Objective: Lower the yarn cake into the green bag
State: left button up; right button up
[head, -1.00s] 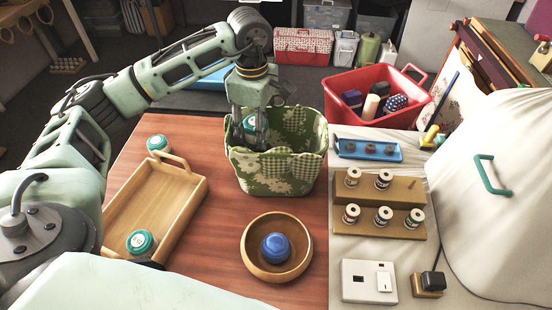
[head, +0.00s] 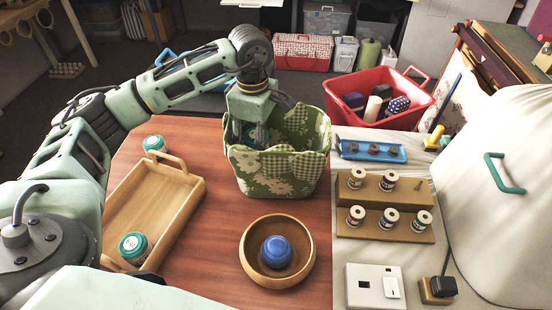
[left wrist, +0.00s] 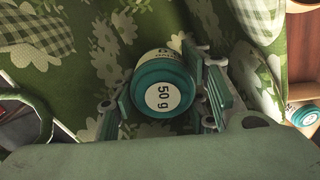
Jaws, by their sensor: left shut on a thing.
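The green bag (head: 278,172), with floral and checked patches, stands open-topped on the wooden table. My left gripper (left wrist: 163,95) reaches down inside it; in the head view its fingertips are hidden behind the bag's front wall. In the left wrist view the gripper is shut on a teal yarn cake (left wrist: 165,88) with a white "50 g" label, one finger on each side. The bag's patterned inside surrounds the cake. Whether the cake touches the bag's bottom cannot be told. My right gripper is in neither view.
A wooden tray (head: 185,214) holding a teal cake (head: 134,247) lies left of the bag. Another teal cake (head: 154,144) stands behind the tray. A wooden bowl (head: 249,265) with a blue cake (head: 277,252) sits in front. Spool racks (head: 385,231) and a red bin (head: 350,84) are right.

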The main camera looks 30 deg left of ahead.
pick_arm(q)
jog(key=shift+f+b, duration=0.3)
jog(key=shift+f, duration=0.35)
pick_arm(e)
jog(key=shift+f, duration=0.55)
pick_arm(q)
jog(key=shift+f+b, duration=0.55)
jog(key=shift+f, duration=0.1)
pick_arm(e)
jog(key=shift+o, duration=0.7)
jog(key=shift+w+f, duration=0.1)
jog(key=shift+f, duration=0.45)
pick_arm(q)
jog(key=shift+f+b, duration=0.3)
jog(key=shift+f, duration=0.15)
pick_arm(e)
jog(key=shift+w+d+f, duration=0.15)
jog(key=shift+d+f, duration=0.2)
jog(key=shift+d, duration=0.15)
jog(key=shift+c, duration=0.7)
pick_arm(q)
jog(key=shift+d+f+b, duration=0.1)
jog(key=shift+f+b, duration=0.2)
jog(key=shift+f, duration=0.4)
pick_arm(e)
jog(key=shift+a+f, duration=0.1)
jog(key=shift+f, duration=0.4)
